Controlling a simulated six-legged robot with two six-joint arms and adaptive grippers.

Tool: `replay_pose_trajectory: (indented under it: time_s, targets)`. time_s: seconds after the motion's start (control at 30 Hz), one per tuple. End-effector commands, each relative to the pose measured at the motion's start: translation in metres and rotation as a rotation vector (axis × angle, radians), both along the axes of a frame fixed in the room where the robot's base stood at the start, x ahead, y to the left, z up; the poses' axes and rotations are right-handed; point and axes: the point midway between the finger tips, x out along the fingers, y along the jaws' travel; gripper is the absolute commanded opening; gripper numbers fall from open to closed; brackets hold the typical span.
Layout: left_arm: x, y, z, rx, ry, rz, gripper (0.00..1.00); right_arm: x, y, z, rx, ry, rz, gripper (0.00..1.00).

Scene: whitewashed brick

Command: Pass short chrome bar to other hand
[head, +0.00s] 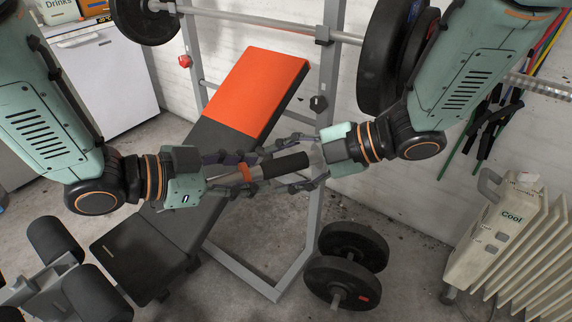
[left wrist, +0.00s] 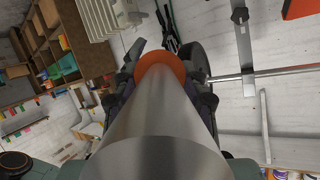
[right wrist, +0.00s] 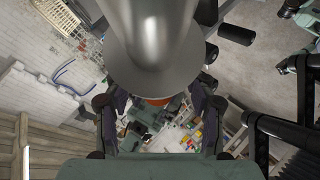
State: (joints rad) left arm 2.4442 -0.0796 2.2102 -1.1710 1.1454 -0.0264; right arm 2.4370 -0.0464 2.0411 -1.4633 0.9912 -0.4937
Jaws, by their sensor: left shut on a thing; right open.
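The short chrome bar (head: 224,178) lies between my two hands in the head view, above the bench, with an orange ring and a dark sleeve toward its right end. My left gripper (head: 250,170) is shut on it. In the left wrist view the chrome bar (left wrist: 160,125) runs away from the camera to its orange ring. My right gripper (head: 284,162) faces it from the right, open, with its fingers on either side of the dark end. In the right wrist view the bar's metal end (right wrist: 150,60) fills the upper middle, between the open fingers; I cannot tell whether they touch.
A weight bench with an orange pad (head: 262,90) stands behind and below the hands. A rack post (head: 325,100) and barbell rise behind. Weight plates (head: 345,270) sit on the floor, and a white radiator (head: 505,235) stands at the right.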

Motion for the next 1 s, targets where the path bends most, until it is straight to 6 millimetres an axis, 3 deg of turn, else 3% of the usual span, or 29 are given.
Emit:
replay_pose_trajectory:
  time_s: [0.23, 0.87, 1.0]
  targets:
    - [0.0007, -0.0002, 0.0014, -0.003, -0.003, 0.0, 0.0, 0.0001, 0.0003, 0.0001, 0.0, 0.0, 0.0, 0.55]
    - [0.0014, 0.0, 0.002, -0.004, -0.004, 0.002, 0.0, -0.0005, -0.0002, -0.0006, -0.001, 0.001, 0.001, 0.01]
    - [0.0017, 0.0001, 0.0022, -0.005, -0.005, 0.003, 0.0, -0.0008, -0.0002, -0.0009, -0.002, 0.002, 0.001, 0.0]
